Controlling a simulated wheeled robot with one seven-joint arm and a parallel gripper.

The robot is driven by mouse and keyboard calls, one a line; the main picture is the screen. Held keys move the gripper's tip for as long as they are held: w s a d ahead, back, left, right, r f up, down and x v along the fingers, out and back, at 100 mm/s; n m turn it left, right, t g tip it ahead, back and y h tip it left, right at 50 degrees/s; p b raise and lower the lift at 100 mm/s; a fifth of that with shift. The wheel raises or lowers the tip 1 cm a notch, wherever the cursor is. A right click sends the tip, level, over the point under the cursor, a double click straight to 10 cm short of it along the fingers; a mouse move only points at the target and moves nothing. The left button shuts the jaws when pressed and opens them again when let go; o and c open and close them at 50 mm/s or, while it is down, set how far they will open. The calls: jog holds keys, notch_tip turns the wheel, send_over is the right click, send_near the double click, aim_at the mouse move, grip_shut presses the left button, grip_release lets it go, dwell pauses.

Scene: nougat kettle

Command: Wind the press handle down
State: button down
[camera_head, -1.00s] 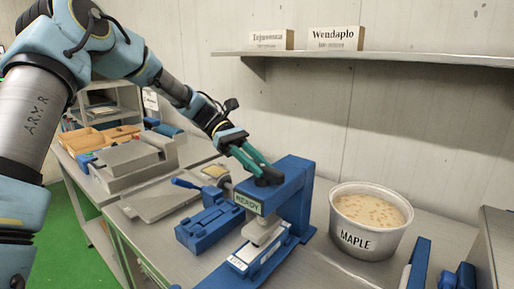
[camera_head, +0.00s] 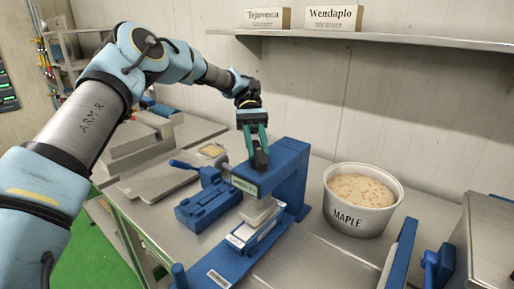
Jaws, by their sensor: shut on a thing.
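The blue press (camera_head: 292,180) stands on the metal bench in the middle of the view. A dark handle (camera_head: 258,165) sits on top of it, mostly hidden by my gripper. My gripper (camera_head: 257,155) points down with green fingers and is shut on the handle. A small sign (camera_head: 244,186) is on the press front; its text is too small to read surely. Below the press head a pale block (camera_head: 260,211) sits over a blue-edged base (camera_head: 250,236).
A white tub marked MAPLE (camera_head: 361,200) stands right of the press. A blue vise-like fixture (camera_head: 208,206) is at its left. A shelf (camera_head: 380,43) with two labelled boxes runs along the wall. Blue parts (camera_head: 430,268) stand at the bench's right front.

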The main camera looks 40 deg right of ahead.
dwell(0.4)
jog(key=c, duration=0.7)
grip_release()
jog(key=shift+r, duration=0.15)
